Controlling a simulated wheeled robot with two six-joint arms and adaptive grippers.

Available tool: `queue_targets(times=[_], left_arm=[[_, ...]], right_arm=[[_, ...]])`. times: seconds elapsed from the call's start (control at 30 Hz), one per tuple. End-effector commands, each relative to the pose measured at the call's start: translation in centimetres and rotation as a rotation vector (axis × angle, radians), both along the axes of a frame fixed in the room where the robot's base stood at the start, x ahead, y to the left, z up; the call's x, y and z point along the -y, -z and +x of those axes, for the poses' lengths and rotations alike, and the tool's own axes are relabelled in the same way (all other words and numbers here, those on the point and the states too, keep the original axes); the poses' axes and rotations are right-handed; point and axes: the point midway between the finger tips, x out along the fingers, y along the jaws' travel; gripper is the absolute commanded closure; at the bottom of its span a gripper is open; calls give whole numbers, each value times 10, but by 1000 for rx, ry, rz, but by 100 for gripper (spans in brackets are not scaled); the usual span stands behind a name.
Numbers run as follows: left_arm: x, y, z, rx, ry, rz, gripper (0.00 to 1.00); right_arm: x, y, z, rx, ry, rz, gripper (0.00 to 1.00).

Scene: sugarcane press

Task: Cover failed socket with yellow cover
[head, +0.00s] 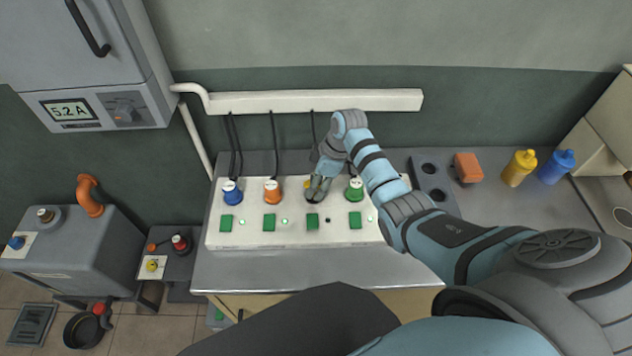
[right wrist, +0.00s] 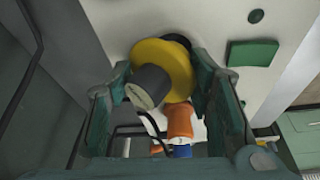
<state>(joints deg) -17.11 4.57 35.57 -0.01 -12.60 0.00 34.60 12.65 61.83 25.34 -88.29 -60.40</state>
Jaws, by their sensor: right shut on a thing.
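The yellow cover (right wrist: 165,62) is a round yellow piece with a grey knob-like end (right wrist: 150,87). In the right wrist view it sits between the fingers of my right gripper (right wrist: 163,82), which is shut on it. A black ring (right wrist: 178,40) shows just behind it at the white panel; I cannot tell whether they touch. In the head view my right gripper (head: 317,190) is over the third position of the white socket panel (head: 290,238), and only a bit of yellow (head: 307,184) shows. The socket under it is hidden. My left gripper is not in view.
On the panel, a blue plug (head: 232,193) and an orange plug (head: 272,191) stand left of my gripper, a green one (head: 355,190) right. Black cables (head: 275,140) hang from the white conduit (head: 310,101). Yellow (head: 519,168) and blue (head: 557,167) bottles stand far right.

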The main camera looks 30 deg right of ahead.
Motion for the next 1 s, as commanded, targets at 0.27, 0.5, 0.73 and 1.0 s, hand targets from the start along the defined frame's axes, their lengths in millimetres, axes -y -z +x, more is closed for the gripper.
queue_targets(times=[0.27,0.5,0.73,1.0], left_arm=[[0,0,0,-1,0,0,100],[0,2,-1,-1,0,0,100],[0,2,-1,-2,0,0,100],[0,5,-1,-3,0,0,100]], right_arm=[[0,0,0,0,0,0,100],[0,0,5,0,0,0,100],[0,0,5,0,0,0,100],[0,5,5,0,0,0,100]])
